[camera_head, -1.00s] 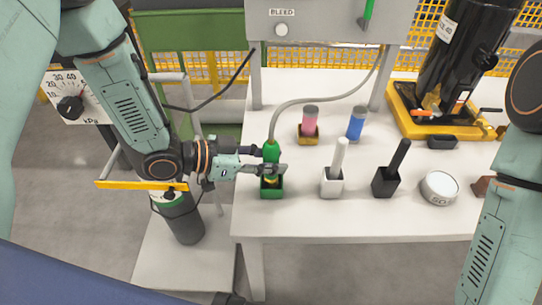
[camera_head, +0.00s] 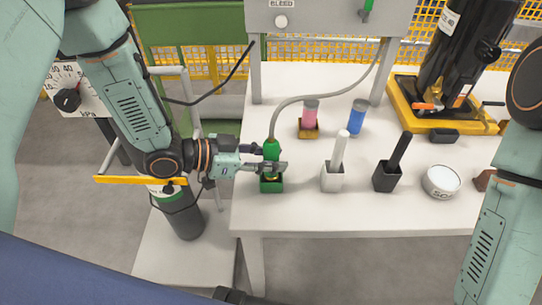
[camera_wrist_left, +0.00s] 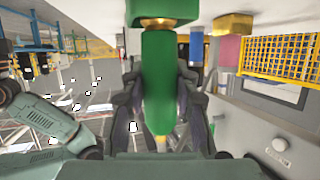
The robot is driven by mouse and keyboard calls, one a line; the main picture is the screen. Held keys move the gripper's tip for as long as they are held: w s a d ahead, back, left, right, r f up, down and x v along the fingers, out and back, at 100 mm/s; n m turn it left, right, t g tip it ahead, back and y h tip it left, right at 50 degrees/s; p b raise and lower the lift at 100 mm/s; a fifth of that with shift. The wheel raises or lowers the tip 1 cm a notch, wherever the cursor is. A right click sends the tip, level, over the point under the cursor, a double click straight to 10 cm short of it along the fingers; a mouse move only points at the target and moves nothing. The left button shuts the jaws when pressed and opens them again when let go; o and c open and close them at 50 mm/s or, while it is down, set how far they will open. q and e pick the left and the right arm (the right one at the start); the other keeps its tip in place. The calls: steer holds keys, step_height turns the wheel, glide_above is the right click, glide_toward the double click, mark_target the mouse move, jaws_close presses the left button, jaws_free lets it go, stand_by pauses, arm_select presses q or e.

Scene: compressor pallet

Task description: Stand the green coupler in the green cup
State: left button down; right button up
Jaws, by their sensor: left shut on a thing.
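The green coupler (camera_head: 271,149) is upright, with a grey hose rising from its top. My left gripper (camera_head: 275,166) is shut on it, fingers on either side. The green cup (camera_head: 271,185) stands near the table's front left edge, directly under the coupler. The coupler's brass lower end shows at the cup's mouth; how deep it sits is hidden. In the left wrist view the coupler (camera_wrist_left: 160,80) lies between the fingers, with the green cup (camera_wrist_left: 165,9) against its brass end at the top. My right gripper is out of view.
Pink (camera_head: 310,112) and blue (camera_head: 357,117) cylinders stand behind. The hose (camera_head: 318,97) arches towards the panel above.

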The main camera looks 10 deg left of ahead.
arm_select(q)
steer(key=shift+f, duration=0.4)
steer(key=c, duration=0.9)
jaws_free()
steer(key=shift+c, duration=0.2)
steer(key=shift+a, duration=0.1)
steer(key=v, duration=1.1)
steer(key=shift+s+a, duration=0.15)
steer(key=shift+a, duration=0.2)
steer(key=shift+r, duration=0.1)
